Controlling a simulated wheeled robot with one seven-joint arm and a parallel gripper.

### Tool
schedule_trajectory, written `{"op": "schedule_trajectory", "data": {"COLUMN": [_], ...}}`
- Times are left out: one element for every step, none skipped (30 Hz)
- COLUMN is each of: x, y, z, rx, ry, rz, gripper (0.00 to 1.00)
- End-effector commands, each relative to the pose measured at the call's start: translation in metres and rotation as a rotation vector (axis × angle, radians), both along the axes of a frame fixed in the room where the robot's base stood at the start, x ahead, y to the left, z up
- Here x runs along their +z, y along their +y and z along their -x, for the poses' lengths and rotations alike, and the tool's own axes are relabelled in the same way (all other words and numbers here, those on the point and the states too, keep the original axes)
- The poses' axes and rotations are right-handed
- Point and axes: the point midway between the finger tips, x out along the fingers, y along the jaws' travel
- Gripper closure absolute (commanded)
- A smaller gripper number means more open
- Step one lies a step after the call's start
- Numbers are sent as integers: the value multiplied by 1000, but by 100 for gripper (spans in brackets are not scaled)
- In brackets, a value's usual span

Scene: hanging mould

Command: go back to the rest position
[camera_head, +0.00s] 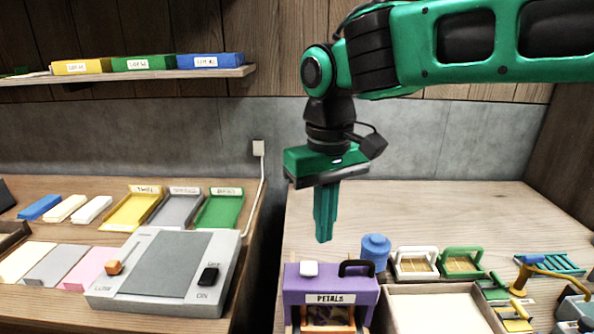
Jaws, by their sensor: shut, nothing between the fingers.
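My gripper (325,212) hangs from the green and black arm, pointing down, in the upper middle of the head view. Its teal fingers are together with nothing between them. It is in the air above the right-hand table, apart from everything. A purple box labelled PETALS (330,284) stands below it, with a white block and a black handle on top. A blue round container (375,250) stands just behind and to the right of the box.
A grey device with a slider and switch (165,272) sits on the left table, near yellow, grey and green trays (218,208). A shelf (125,77) holds coloured boxes. White and green handled moulds (461,262) and a wide tray (435,289) lie right. A gap separates the tables.

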Motion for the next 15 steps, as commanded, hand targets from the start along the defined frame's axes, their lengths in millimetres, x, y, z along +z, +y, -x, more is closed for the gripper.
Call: {"op": "schedule_trajectory", "data": {"x": [-3,-5,-8,-11,-14,-18,-21,-24,-29,-32,-35,-40,-44,-47,-52], "y": [-21,-34,-53,-69,-84,-104,-119,-133,-152,-166,-179,-197,-210,-222,-237], "z": [-4,-6,-9,-9,-10,-9,-8,-6,-3,0,4,9,15,20,28], "rx": [-45,-72,-111,-143,-176,-220,-252,-283,-324,-356,-388,-428,-459,-491,-533], "ry": [0,-1,-1,-2,-2,-2,-2,-3,-2,-1,-2,-2,-1,-1,-1], "rz": [0,0,0,1,1,1,1,0,1,1,1,0,0,0,1], "gripper": [100,100,100,100,100,100,100,100,100,100,100,100,100,100,100]}}
